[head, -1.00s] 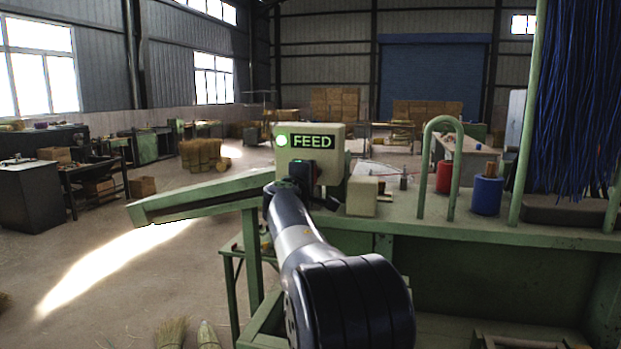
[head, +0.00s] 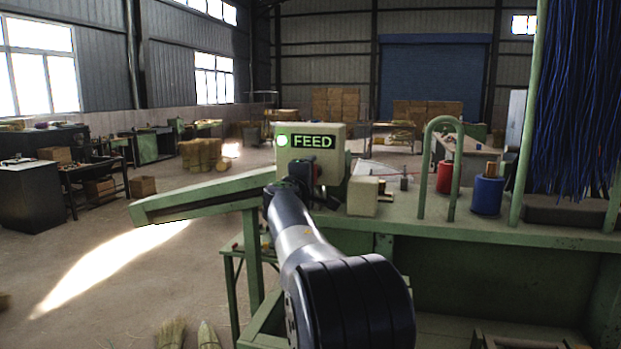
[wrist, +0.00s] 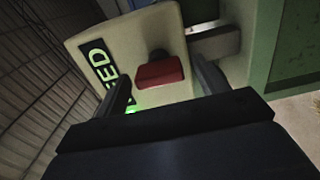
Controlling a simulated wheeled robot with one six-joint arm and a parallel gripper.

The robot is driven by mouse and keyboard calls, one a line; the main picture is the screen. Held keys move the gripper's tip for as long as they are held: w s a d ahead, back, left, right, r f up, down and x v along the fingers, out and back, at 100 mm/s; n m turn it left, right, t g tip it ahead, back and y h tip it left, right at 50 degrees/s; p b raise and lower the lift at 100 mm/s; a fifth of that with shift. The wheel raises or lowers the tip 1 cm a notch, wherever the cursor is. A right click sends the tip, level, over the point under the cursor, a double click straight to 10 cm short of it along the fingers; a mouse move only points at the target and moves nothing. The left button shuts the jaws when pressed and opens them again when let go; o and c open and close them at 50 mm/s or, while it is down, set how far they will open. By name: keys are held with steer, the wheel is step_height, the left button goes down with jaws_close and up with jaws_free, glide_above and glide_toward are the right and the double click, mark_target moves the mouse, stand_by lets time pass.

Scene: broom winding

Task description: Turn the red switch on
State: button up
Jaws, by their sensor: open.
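The red switch (wrist: 160,73) is a red block on a dark mount on the front of the cream FEED box (wrist: 130,35). In the wrist view it lies between the two fingers of my gripper (wrist: 163,80), with visible gaps on both sides. My gripper is open and not clamped on it. In the head view my gripper (head: 303,178) is in front of the FEED box (head: 338,135), and a little of the red switch (head: 317,172) shows beside it. The box's green FEED sign and round lamp (head: 282,141) are lit. I cannot tell the switch's position.
A small cream block (head: 362,196) stands right of the box on the green bench (head: 400,215). A green hoop (head: 425,165), a red spool (head: 445,177), a blue spool (head: 487,196) and hanging blue bristles (head: 575,100) are further right. A green chute (head: 190,200) extends left.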

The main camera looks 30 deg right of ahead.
steer(key=shift+s, duration=0.1)
steer(key=b+v, duration=0.3)
steer(key=v, duration=0.7)
steer(key=shift+s+a+b, duration=0.2)
steer(key=shift+a+b, duration=0.1)
steer(key=shift+a, duration=0.05)
steer(key=shift+w+d, duration=0.1)
steer(key=p+x, duration=0.3)
steer(key=x, duration=0.7)
steer(key=shift+w+d+p, duration=0.15)
steer(key=shift+d+p, duration=0.15)
steer(key=shift+a, duration=0.1)
